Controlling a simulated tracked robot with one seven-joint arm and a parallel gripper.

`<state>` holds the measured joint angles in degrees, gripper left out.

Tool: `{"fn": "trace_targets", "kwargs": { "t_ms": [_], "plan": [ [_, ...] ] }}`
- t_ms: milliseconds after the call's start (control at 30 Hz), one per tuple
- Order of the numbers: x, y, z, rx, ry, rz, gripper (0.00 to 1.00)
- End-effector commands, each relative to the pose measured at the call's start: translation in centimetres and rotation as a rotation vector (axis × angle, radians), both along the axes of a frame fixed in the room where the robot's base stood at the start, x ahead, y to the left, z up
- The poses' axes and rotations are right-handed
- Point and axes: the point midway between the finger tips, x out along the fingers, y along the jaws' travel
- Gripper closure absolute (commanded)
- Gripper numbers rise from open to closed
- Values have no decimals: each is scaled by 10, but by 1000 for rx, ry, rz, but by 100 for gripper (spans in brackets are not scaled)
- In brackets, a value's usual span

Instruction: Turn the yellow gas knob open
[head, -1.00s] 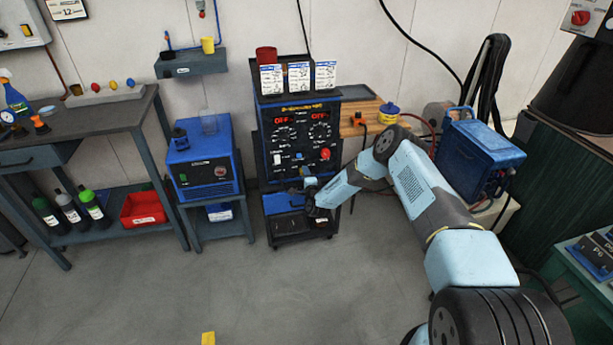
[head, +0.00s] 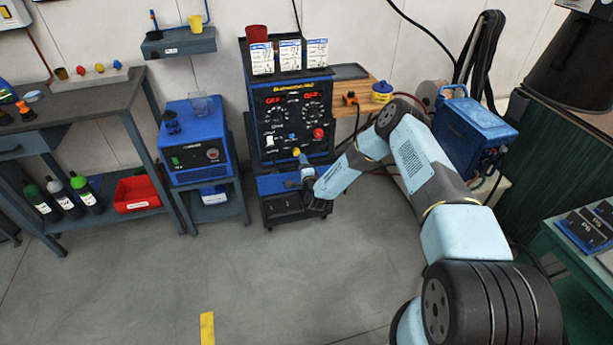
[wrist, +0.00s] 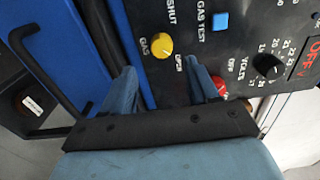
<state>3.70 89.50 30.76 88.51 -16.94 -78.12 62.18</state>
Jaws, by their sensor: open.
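The yellow gas knob (wrist: 162,45) sits on the dark panel of the welding machine, with the labels GAS, SHUT and OPEN around it. It looks small in the head view (head: 296,152). I cannot tell which way it points. My gripper (wrist: 164,78) is open and empty, one finger to each side below the knob in the wrist view. The fingertips look apart from the knob. In the head view, my gripper (head: 304,167) is just in front of the machine's lower panel, below the knob.
On the panel, a blue gas test button (wrist: 220,21), a red knob (wrist: 219,84) and a black volts knob (wrist: 267,66) lie to the right of the gas knob. A black handle (wrist: 40,85) is at left. Open floor (head: 270,285) lies in front.

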Motion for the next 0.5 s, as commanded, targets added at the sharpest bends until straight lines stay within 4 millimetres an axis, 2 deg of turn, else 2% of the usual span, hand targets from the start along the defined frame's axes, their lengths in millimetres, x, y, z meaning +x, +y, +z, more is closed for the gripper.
{"fn": "trace_targets", "kwargs": {
  "t_ms": [200,400,500],
  "plan": [
    [-40,-12,-1,0,2,1,41],
    [-64,-19,-1,0,2,1,41],
    [-69,-20,-1,1,1,0,41]
  ]
}}
